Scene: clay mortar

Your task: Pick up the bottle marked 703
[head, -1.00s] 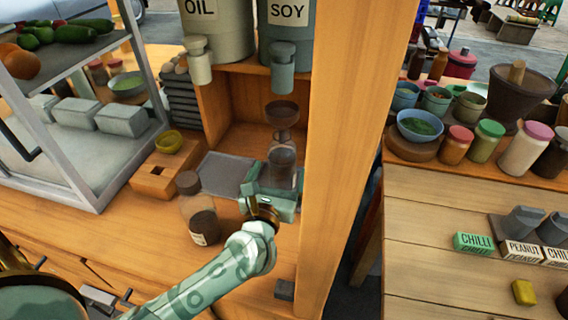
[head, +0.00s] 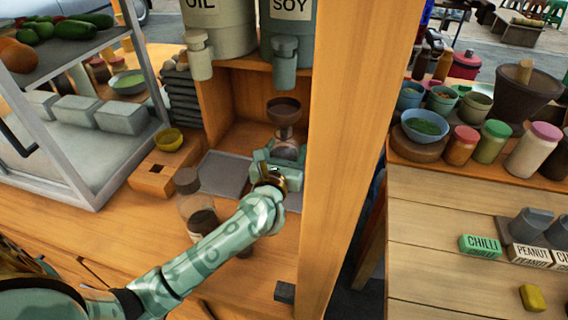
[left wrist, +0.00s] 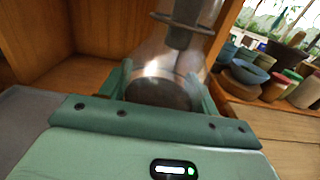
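A clear glass bottle (head: 287,150) with dark contents stands under the SOY dispenser, below a dark funnel (head: 284,110). My left gripper (head: 279,166) is at this bottle and hides its lower part in the head view. In the left wrist view the bottle (left wrist: 160,92) sits between the two fingers of my left gripper (left wrist: 163,88), which are spread apart; I cannot tell whether they touch it. A second bottle (head: 188,207) with dark contents stands left of my forearm, partly hidden by it. No 703 marking is readable on either bottle. My right gripper is not in view.
A wooden post (head: 352,140) rises just right of my left gripper. A grey tray (head: 222,176) lies to its left, near a wooden block (head: 150,180) with a yellow bowl (head: 168,139). OIL (head: 218,32) and SOY (head: 291,22) dispensers hang above.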

